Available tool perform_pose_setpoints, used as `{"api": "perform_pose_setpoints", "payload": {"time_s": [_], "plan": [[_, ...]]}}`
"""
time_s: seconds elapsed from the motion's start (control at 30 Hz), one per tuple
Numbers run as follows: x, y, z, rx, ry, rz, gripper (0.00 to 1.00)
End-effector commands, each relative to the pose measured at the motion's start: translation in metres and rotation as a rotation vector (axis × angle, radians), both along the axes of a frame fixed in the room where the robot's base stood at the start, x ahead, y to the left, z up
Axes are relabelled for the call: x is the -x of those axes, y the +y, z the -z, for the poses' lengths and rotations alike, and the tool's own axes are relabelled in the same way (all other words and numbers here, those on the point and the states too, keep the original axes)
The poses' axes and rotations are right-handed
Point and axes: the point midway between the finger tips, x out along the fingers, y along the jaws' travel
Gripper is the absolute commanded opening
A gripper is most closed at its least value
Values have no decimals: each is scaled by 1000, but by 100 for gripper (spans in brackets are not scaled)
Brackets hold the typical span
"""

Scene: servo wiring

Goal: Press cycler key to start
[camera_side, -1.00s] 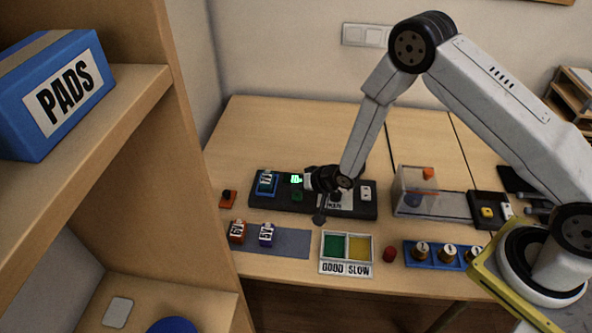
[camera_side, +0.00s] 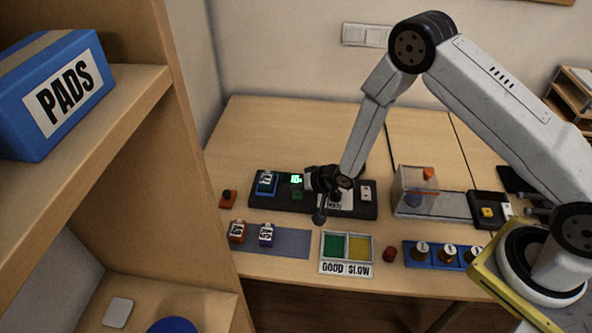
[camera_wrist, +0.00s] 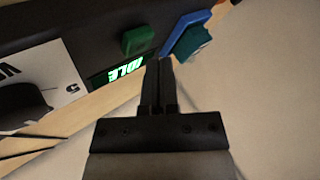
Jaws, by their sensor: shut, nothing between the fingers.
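The dark cycler board (camera_side: 285,206) lies on the desk in the side view. Its green key (camera_side: 297,194) sits just in front of a small lit green display; the key also shows in the wrist view (camera_wrist: 138,40). The display (camera_wrist: 118,72) reads IDLE, upside down in the wrist view. A blue servo (camera_side: 266,183) sits in the board's left end. My gripper (camera_side: 308,182) is shut and empty just right of the display. In the wrist view its fingertips (camera_wrist: 159,62) appear beside the display, apart from the key. Their height above the board is unclear.
Two servos, orange (camera_side: 237,232) and purple (camera_side: 266,234), stand on a grey mat in front of the board. A GOOD/SLOW tray (camera_side: 346,268) is right of the mat. A clear box (camera_side: 415,190) stands right of the board. A shelf (camera_side: 195,200) rises at left.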

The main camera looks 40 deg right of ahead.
Motion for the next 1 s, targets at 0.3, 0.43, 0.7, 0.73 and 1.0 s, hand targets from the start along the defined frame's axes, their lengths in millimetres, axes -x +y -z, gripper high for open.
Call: {"api": "perform_pose_setpoints", "payload": {"time_s": [0.3, 0.43, 0.7, 0.73, 1.0], "plan": [[0, 0, 0, 0, 0, 0, 0], [0, 0, 0, 0, 0, 0, 0], [0, 0, 6, 0, 0, 0, 0], [0, 0, 7, 0, 0, 0, 0], [0, 0, 9, 0, 0, 0, 0]]}}
